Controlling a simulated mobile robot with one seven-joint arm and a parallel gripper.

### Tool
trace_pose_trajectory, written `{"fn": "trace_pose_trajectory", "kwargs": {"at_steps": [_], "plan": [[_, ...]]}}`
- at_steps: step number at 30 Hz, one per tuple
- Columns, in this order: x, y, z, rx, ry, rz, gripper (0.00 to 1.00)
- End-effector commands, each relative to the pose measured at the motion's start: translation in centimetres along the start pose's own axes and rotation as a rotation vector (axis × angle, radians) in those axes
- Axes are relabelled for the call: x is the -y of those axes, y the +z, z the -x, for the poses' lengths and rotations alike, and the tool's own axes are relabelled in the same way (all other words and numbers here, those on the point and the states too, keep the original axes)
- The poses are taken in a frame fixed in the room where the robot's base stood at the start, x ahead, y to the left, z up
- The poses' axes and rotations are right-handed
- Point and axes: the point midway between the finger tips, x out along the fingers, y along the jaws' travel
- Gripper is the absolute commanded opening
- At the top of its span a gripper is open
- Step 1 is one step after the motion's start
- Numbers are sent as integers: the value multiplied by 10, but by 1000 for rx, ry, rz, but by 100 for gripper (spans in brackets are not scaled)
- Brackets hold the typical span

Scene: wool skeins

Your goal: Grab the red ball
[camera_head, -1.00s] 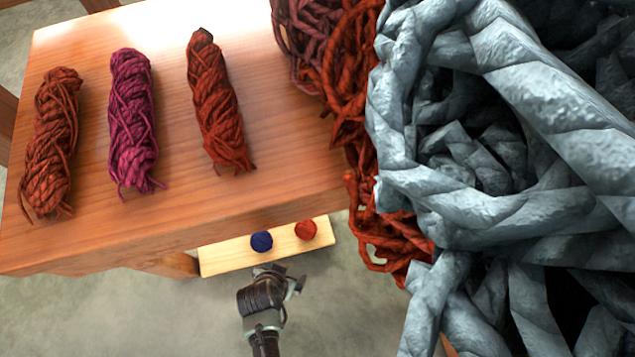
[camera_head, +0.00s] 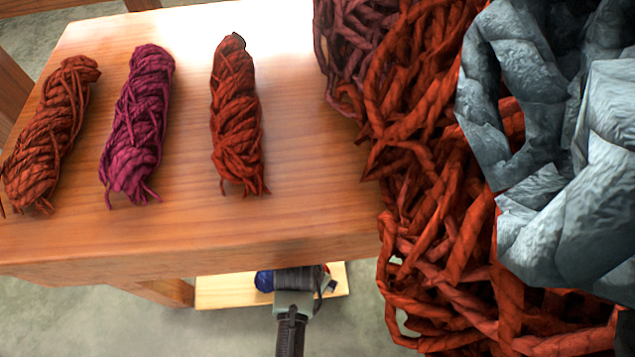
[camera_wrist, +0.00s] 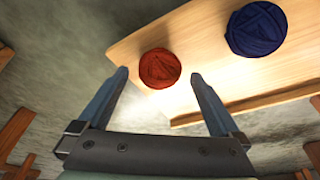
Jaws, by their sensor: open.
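The red ball (camera_wrist: 160,68) of yarn lies near the edge of a light wooden board (camera_wrist: 207,60) in the wrist view. My gripper (camera_wrist: 160,74) is open and empty. Its two fingertips show on either side of the red ball, which appears just beyond them; I cannot tell the exact gap. In the head view my gripper (camera_head: 300,276) is over the board (camera_head: 222,291) and hides nearly all of the red ball, with only a sliver of red showing (camera_head: 327,268).
A blue ball (camera_wrist: 256,28) lies beside the red one; it is partly hidden in the head view (camera_head: 264,281). A wooden table (camera_head: 310,215) with several yarn skeins (camera_head: 237,120) stands above the board. Big tangled red yarn (camera_head: 440,200) and grey yarn (camera_head: 610,180) fill the right side.

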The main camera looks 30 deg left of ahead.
Motion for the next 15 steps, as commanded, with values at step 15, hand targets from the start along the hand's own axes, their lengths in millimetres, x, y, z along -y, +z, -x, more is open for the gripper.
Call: {"fn": "trace_pose_trajectory", "kwargs": {"at_steps": [15], "plan": [[0, 0, -30, 1, 0, 0, 100]]}}
